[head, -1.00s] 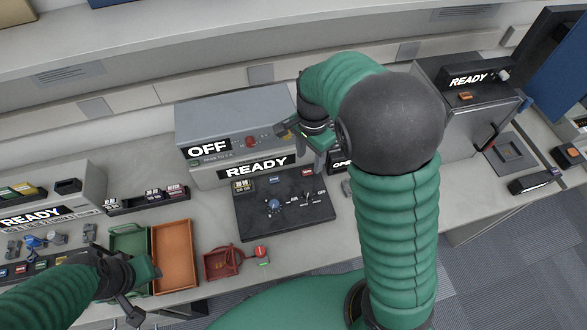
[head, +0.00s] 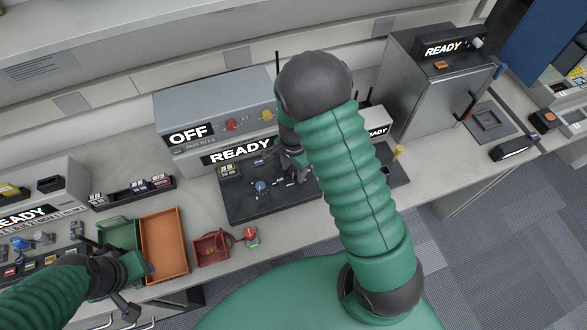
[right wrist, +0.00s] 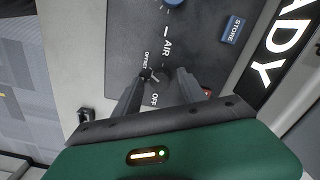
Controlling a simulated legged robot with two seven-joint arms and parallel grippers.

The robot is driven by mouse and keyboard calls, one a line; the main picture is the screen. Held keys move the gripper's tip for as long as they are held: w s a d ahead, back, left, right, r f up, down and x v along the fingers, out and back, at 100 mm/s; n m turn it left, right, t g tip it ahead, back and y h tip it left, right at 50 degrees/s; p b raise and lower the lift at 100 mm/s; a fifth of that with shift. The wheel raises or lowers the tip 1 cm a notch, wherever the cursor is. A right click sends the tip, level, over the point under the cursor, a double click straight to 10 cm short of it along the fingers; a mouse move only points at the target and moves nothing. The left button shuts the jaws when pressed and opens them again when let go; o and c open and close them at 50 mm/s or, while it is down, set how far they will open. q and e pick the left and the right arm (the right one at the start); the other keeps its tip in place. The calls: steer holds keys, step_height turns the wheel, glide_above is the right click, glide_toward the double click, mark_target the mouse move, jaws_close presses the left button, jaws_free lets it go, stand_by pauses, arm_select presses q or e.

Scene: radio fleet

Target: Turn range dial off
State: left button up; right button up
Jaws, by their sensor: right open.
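A black control panel (head: 238,208) lies on the counter, with a blue knob (head: 261,187) at its left part. In the right wrist view the blue knob (right wrist: 172,3) shows at the top edge. Below it a small dark dial (right wrist: 152,75) sits between the words AIR and OFF; I cannot read a RANGE label. My right gripper (right wrist: 165,74) is open over this dial, its fingertips close to it; contact is unclear. In the head view my right gripper (head: 300,172) partly hides the panel. My left gripper (head: 135,285) is by the green tray, its jaws unclear.
A grey box (head: 215,105) with OFF and READY signs stands behind the panel. A green tray (head: 118,232), an orange tray (head: 164,247) and a small red tray (head: 212,248) lie to the left. A grey cabinet (head: 420,80) stands right.

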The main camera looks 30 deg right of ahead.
steer(key=shift+w, duration=0.1)
steer(key=shift+c, duration=0.3)
steer(key=shift+a, duration=0.1)
steer(key=shift+c, duration=1.3)
jaws_close()
